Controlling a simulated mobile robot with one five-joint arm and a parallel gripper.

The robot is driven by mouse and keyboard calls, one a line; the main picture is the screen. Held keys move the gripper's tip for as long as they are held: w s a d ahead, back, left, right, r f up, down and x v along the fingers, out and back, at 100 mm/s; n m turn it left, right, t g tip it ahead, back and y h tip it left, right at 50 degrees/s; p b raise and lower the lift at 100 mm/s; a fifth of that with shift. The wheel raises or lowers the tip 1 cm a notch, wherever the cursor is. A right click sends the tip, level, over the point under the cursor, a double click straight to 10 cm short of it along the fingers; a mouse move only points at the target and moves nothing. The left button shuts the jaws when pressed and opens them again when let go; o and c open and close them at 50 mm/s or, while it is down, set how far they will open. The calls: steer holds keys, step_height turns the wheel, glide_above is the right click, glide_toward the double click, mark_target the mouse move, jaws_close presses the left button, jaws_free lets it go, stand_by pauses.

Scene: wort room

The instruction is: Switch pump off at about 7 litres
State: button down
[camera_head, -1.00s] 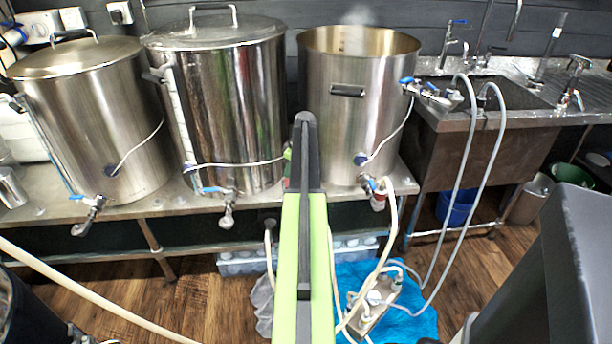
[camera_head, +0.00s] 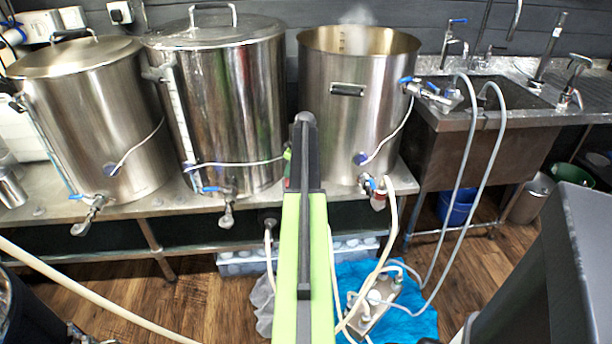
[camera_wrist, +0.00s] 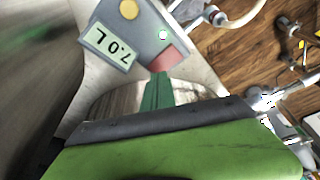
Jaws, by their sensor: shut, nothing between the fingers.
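A grey control box (camera_wrist: 143,40) fills the top of the wrist view. Its display (camera_wrist: 110,47) reads 7.0 L.
An open steaming kettle (camera_head: 345,125) stands on the metal bench, beside two lidded kettles (camera_head: 225,110) (camera_head: 85,120). A sink (camera_head: 470,150) is at the right, with grey hoses hanging from it. A pale hose (camera_head: 90,290) crosses the wooden floor at the left.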

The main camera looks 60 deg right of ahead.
steer(key=shift+f+b, duration=0.65)
steer(key=shift+f, duration=0.1)
step_height(320, 180, up, 6)
steer(key=p, duration=0.6)
steer(key=shift+r, duration=0.2)
steer(key=shift+f, duration=0.1)
